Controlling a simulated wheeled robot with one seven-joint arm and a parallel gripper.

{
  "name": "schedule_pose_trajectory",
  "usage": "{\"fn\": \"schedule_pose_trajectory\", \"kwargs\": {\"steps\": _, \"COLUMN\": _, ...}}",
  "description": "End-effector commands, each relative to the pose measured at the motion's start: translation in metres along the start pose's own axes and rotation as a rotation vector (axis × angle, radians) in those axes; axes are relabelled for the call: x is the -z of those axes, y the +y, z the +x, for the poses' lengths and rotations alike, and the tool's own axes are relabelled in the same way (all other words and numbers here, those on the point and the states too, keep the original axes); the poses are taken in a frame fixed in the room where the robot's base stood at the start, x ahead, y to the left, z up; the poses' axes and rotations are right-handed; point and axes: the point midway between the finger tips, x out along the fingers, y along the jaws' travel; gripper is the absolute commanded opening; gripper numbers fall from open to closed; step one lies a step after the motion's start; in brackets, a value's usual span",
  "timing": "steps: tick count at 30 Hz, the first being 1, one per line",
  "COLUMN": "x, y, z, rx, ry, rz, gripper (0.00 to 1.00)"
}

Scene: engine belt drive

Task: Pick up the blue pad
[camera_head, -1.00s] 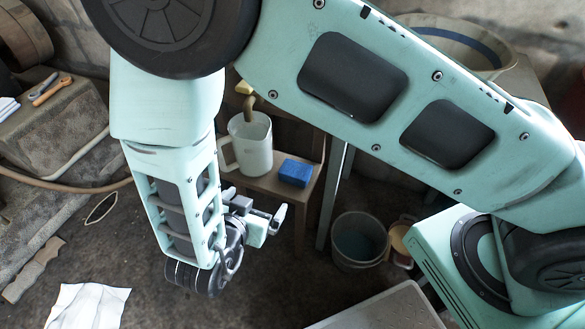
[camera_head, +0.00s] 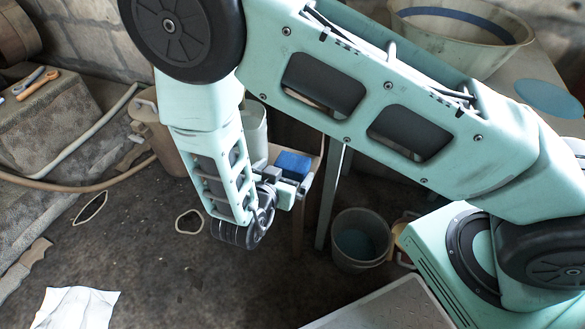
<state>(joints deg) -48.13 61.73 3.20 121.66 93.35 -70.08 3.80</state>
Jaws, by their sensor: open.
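The blue pad (camera_head: 293,165) lies on a small wooden stand (camera_head: 317,170), near its front right corner. My gripper (camera_head: 296,187) is just in front of the pad and a little below it in the picture. It is open and holds nothing that I can see. The fingers partly cover the pad's lower edge. I cannot tell whether they touch it.
A bucket (camera_head: 360,240) stands on the floor to the right. A large basin (camera_head: 462,35) sits on a table at the back right. Belt loops (camera_head: 189,221) lie on the floor.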

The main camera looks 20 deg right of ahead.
Motion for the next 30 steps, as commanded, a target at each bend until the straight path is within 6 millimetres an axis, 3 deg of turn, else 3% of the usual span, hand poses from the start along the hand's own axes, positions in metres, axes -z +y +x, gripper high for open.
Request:
{"fn": "schedule_pose_trajectory", "kwargs": {"steps": 12, "x": 0.005, "y": 0.003, "z": 0.050, "rx": -0.001, "ry": 0.001, "rz": 0.001, "gripper": 1.00}}
{"fn": "schedule_pose_trajectory", "kwargs": {"steps": 21, "x": 0.007, "y": 0.003, "z": 0.053, "rx": 0.000, "ry": 0.000, "rz": 0.000, "gripper": 1.00}}
{"fn": "schedule_pose_trajectory", "kwargs": {"steps": 26, "x": 0.006, "y": 0.003, "z": 0.053, "rx": 0.000, "ry": 0.000, "rz": 0.000, "gripper": 0.56}}
{"fn": "schedule_pose_trajectory", "kwargs": {"steps": 30, "x": 0.006, "y": 0.003, "z": 0.053, "rx": 0.000, "ry": 0.000, "rz": 0.000, "gripper": 0.55}}
